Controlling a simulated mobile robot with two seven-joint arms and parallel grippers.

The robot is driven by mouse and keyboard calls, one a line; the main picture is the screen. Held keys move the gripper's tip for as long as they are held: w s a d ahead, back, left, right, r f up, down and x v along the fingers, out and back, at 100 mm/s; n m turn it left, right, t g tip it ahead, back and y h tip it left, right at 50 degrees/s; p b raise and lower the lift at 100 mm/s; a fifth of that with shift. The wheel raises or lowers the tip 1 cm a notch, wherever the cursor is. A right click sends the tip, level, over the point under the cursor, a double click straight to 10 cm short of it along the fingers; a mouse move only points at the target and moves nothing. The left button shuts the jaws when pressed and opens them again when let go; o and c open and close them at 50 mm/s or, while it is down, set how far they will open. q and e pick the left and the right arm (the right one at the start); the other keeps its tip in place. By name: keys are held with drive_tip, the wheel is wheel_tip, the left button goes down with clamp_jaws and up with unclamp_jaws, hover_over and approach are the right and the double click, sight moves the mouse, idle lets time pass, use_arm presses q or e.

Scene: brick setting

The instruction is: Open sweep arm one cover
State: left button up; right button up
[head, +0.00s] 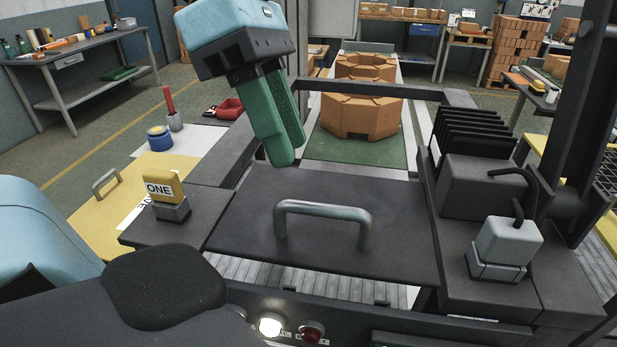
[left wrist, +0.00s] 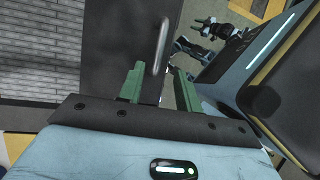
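A dark flat cover (head: 390,225) with a grey metal bar handle (head: 322,209) lies over the front of the machine in the head view. My left gripper (head: 283,160) is above the cover's far left part, fingers pointing down, apart from the handle. In the left wrist view the two green fingers (left wrist: 158,85) stand apart with nothing held. The handle (left wrist: 161,45) shows beyond and between them, over the dark cover (left wrist: 112,45). A yellow block marked ONE (head: 163,187) sits on a grey base to the left of the cover. My right gripper is not in view.
A yellow panel (head: 85,215) with its own small handle lies at the left. Clay-coloured bricks (head: 360,115) stand on a green mat behind the cover. A grey block with a black cable (head: 508,240) stands right of it. Rollers (head: 265,272) show along its front.

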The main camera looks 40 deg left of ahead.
use_arm(q)
drive_tip(key=shift+x, duration=3.05)
drive_tip(key=shift+w, duration=0.1)
clamp_jaws()
